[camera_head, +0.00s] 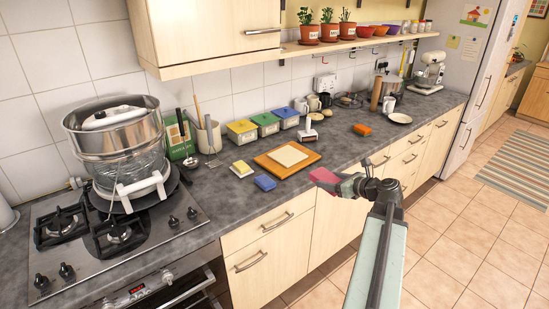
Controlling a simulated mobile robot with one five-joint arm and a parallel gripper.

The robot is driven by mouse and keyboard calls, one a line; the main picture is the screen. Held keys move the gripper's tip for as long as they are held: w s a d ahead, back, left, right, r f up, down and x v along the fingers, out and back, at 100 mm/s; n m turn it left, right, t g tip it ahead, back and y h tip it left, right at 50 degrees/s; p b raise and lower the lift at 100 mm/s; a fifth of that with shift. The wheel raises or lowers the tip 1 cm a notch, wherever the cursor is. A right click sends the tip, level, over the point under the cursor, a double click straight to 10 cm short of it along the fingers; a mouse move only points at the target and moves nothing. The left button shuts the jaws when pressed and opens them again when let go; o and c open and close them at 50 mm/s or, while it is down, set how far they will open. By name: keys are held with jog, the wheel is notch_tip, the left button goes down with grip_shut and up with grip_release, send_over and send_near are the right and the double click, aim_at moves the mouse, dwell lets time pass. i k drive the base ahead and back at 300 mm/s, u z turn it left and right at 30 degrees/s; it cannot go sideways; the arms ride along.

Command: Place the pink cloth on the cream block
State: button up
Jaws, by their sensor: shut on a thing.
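A pink cloth (323,175) is held at the tip of my gripper (334,181), which is shut on it. The gripper is at the front edge of the counter, to the right of and nearer than the orange board (267,165). A flat cream block (288,155) lies on this board, apart from the cloth. The far side of the cloth and the exact grip are too small to make out.
A blue sponge (265,183) and a yellow block (241,166) lie left of the board. Lidded tubs (242,131) and a white-and-red device (308,132) stand behind it. An orange block (362,130) lies farther right. The hob (110,240) is at left.

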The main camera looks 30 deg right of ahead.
aim_at(287, 154)
jog(key=i, duration=1)
jog(key=u, duration=0.05)
